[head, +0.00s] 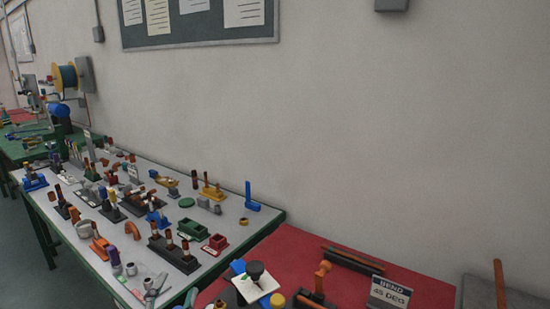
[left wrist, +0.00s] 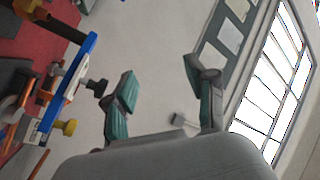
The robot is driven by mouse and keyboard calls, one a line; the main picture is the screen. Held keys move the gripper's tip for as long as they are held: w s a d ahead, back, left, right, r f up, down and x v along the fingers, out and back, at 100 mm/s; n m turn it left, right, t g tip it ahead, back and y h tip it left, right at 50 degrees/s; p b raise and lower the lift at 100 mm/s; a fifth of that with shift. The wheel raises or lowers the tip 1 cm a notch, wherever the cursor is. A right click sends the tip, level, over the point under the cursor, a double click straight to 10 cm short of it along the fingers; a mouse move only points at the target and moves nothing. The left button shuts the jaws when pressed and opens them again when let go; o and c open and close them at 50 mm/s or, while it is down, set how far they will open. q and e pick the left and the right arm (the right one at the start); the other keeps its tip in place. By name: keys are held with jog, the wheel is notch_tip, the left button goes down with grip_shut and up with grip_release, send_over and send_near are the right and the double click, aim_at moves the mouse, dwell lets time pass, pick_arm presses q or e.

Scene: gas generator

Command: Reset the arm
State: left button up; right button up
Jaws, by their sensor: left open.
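My left gripper (left wrist: 160,74) shows in the left wrist view with its two teal-padded fingers spread apart. Nothing is between the fingers, and the wall lies beyond them. I cannot make out either gripper in the head view. My right gripper is not in view.
A pale table with a green edge (head: 276,217) holds several small fittings and blocks. A red-topped bench (head: 285,246) adjoins it, with a "BEND 45 DEG" sign (head: 390,295). A notice board (head: 200,42) hangs on the wall.

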pick_arm(q)
jog(key=s+a+f+n+g+y, duration=0.1)
jog(key=s+a+f+n+g, duration=0.15)
jog(key=s+f+g, duration=0.4)
jog(key=s+a+f+n+g+y, duration=0.2)
jog(key=s+f+n, duration=0.1)
jog(key=f, duration=0.7)
jog(key=s+d+f+g+h, duration=0.25)
jog(key=s+f+g, duration=0.6)
jog(key=s, duration=0.65)
jog(key=s+a+f+x, duration=0.1)
jog(key=s+x, duration=0.2)
jog(key=x, duration=0.9)
jog(key=s+x, duration=0.2)
jog(key=x, duration=0.9)
jog(key=s+a+f+g, duration=0.1)
jog(key=s+a+f, duration=0.1)
jog(key=s+f, duration=1.5)
jog(key=shift+s+a+f+g, duration=0.3)
jog(key=shift+s+a+f, duration=0.1)
jog(key=shift+f, duration=0.45)
